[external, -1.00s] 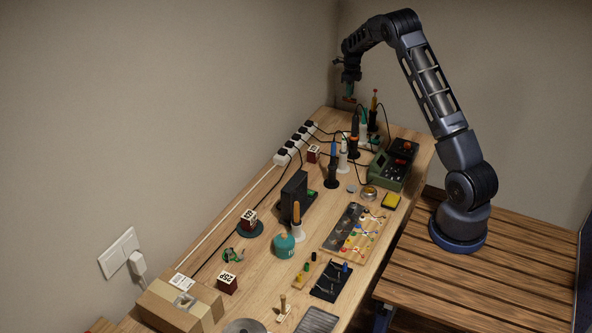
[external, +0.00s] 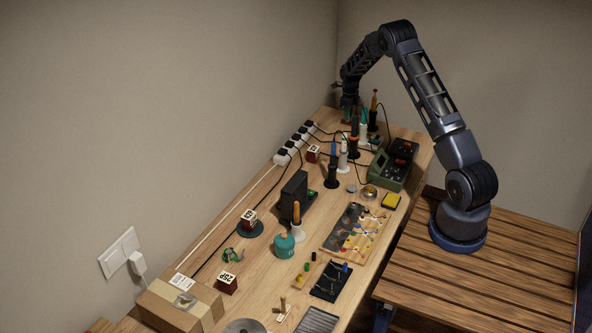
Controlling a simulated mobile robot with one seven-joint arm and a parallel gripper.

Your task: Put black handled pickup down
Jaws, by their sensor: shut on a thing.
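My gripper (external: 349,104) is at the far end of the workbench (external: 262,270), low over its back corner, behind the row of upright tools. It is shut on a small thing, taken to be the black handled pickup. The held thing is mostly hidden by the gripper and too small to make out. I cannot tell whether it touches the bench top.
Several upright tools in stands, one with a black base (external: 332,172), are close in front of my gripper. A power strip (external: 297,143) runs along the wall side. A green device (external: 394,166) is to the right. Cables cross the far end.

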